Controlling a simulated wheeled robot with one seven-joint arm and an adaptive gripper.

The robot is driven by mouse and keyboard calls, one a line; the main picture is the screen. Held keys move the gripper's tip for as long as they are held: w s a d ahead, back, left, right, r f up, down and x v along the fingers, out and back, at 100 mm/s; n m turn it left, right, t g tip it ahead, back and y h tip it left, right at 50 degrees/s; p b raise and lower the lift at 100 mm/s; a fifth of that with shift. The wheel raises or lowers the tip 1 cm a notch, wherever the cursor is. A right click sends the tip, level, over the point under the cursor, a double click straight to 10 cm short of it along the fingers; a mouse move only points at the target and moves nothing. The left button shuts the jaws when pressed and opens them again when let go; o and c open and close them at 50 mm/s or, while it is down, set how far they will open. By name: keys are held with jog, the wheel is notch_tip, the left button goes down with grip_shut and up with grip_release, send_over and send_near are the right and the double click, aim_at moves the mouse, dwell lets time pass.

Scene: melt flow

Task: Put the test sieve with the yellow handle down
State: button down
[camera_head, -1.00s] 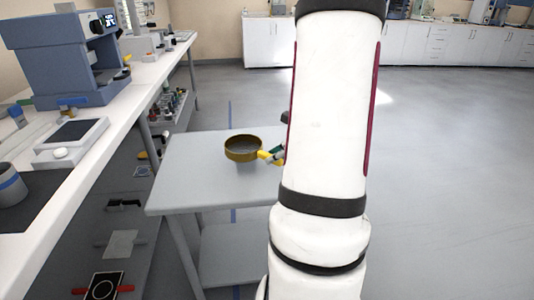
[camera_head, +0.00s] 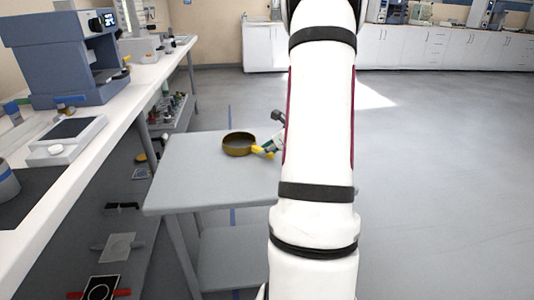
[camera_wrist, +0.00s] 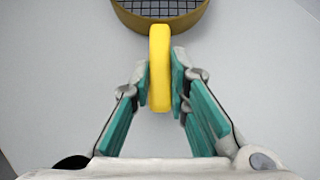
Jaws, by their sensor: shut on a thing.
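The test sieve (camera_head: 238,144) is a round brass-coloured ring with a yellow handle (camera_head: 262,153). It is over the grey side table in the head view, level; I cannot tell for sure whether it touches the top. In the wrist view the sieve (camera_wrist: 160,24) shows its dark wire mesh at the top edge, partly cut off. My gripper (camera_wrist: 160,88) is shut on the yellow handle, with a green-padded finger on each side of it. In the head view my gripper (camera_head: 269,148) is partly hidden behind my arm.
The grey table (camera_head: 190,185) has bare room left of and in front of the sieve. A long white bench (camera_head: 110,135) with a blue-grey machine (camera_head: 65,60) and a scale (camera_head: 66,138) runs along the left. Open floor lies to the right.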

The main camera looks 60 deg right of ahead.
jog(key=shift+r, duration=0.1)
jog(key=c, duration=1.5)
grip_release()
jog(key=shift+f, duration=0.2)
jog(key=shift+c, duration=0.2)
jog(key=shift+r, duration=0.1)
